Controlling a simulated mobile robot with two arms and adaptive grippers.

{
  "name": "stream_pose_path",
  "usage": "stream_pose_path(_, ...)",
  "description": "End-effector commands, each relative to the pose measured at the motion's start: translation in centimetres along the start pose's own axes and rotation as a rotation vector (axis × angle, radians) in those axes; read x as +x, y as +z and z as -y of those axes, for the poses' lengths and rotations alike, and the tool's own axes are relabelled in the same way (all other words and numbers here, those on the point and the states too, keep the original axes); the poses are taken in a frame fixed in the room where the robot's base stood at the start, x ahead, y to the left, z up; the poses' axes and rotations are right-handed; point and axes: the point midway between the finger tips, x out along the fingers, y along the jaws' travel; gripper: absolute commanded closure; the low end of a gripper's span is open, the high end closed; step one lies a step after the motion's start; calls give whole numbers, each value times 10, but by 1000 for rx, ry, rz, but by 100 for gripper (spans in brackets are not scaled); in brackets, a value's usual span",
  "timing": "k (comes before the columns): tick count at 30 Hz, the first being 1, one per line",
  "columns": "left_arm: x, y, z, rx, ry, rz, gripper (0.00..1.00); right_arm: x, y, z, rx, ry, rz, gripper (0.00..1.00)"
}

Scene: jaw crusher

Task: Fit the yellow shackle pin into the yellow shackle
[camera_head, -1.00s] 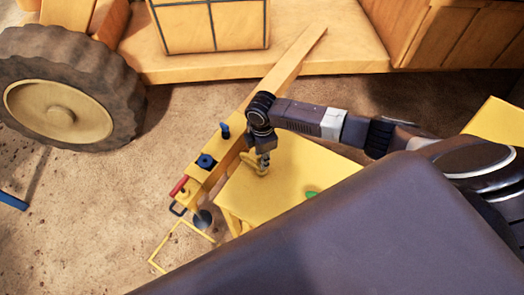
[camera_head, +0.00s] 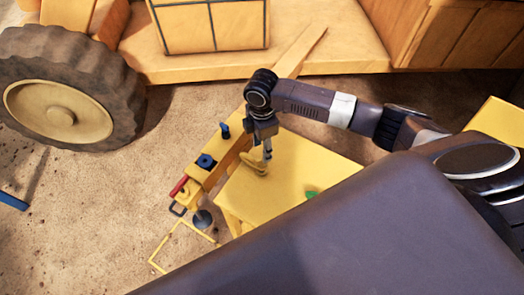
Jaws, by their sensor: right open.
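My right gripper (camera_head: 267,154) hangs fingers down over the yellow table (camera_head: 290,190), near its back left corner. It is open. A small yellow piece (camera_head: 254,164) lies on the table just below and left of the fingertips. It looks like part of the shackle or its pin, but it is too small and too close in colour to the table to tell which. I cannot make out the shackle and the pin as two separate things. My left gripper is not in view.
A yellow beam (camera_head: 212,172) with blue knobs (camera_head: 206,161) and a red handle (camera_head: 179,186) runs along the table's left side. A green item (camera_head: 311,194) lies on the table. A dark round thing (camera_head: 203,220) hangs near its front left. A large wheel (camera_head: 70,100) stands at left.

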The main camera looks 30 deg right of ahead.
Motion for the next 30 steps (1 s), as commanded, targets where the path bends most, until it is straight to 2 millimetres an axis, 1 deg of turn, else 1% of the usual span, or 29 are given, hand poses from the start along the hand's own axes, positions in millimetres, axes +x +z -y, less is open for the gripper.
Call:
stream_pose_path(1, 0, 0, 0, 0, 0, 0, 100, -11, 0, -1, -1, 4, -1, 59)
stream_pose_path(3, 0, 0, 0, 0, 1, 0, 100, -23, 0, -1, -1, 3, 1, 59)
stream_pose_path(6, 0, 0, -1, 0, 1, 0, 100, -37, 0, -1, 0, 2, -1, 59)
stream_pose_path(9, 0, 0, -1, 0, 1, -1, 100, -44, 0, 0, 0, 1, 0, 59)
stream_pose_path(13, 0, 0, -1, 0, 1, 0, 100, -48, 0, 0, 0, 0, 0, 59)
stream_pose_path(30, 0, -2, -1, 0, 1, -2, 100, -47, 0, 0, 0, -1, 0, 59)
